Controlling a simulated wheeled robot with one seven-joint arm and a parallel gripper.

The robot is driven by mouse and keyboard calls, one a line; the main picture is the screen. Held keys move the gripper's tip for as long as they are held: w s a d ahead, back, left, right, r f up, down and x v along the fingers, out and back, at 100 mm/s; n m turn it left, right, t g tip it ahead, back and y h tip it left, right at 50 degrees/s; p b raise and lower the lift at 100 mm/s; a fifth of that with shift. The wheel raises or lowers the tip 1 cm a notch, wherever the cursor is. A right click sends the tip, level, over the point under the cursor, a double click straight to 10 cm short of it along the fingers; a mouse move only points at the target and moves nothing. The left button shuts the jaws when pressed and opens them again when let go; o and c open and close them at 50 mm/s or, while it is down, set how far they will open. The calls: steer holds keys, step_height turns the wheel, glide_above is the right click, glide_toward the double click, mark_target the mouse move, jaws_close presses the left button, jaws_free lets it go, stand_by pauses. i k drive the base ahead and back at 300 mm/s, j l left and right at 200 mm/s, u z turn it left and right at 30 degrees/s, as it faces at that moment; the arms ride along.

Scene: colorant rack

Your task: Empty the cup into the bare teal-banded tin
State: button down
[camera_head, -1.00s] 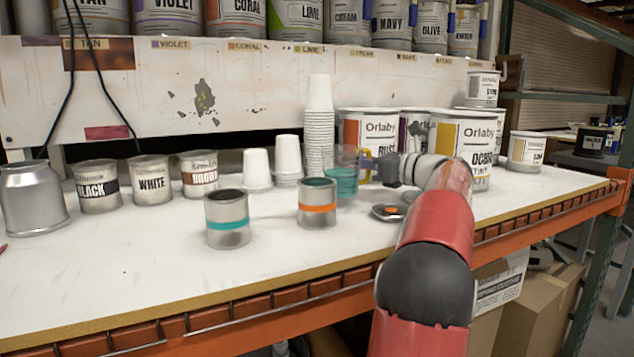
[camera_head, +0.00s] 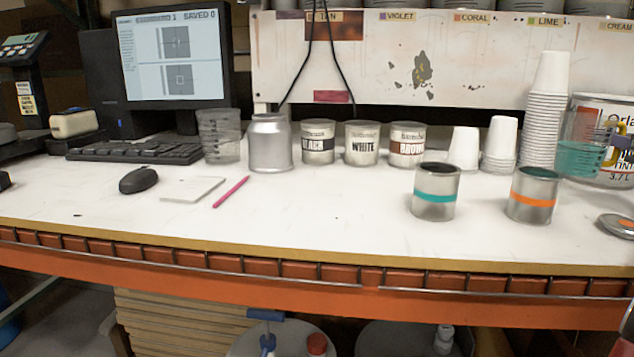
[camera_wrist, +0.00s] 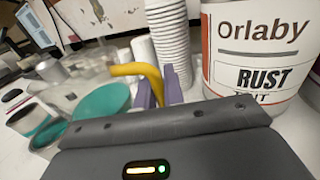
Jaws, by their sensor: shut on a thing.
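The clear cup (camera_head: 582,157) holds teal liquid and has a yellow handle. It is at the right of the head view and shows in the wrist view (camera_wrist: 101,104). My gripper (camera_wrist: 157,90) is shut on the handle, its purple fingers either side of it. In the head view only part of my gripper (camera_head: 622,141) shows at the right edge. The teal-banded tin (camera_head: 436,197) stands upright on the bench, left of the cup, with a dark inside. The orange-banded tin (camera_head: 531,201) stands between them, nearer the viewer than the cup, with dark teal inside.
White paper cup stacks (camera_head: 547,115) stand behind the tins, beside a large Orlaby can (camera_head: 610,110). BLACK, WHITE and BROWN tins (camera_head: 361,144) and a silver can (camera_head: 269,145) line the back. A round lid (camera_head: 617,226) lies at right. The bench front is clear.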

mark_target(435, 189)
steer(key=k+l, duration=0.15)
steer(key=k, duration=0.3)
steer(key=k+l, duration=0.1)
steer(key=k, duration=0.4)
steer(key=k+l, duration=0.15)
steer(key=k, duration=0.3)
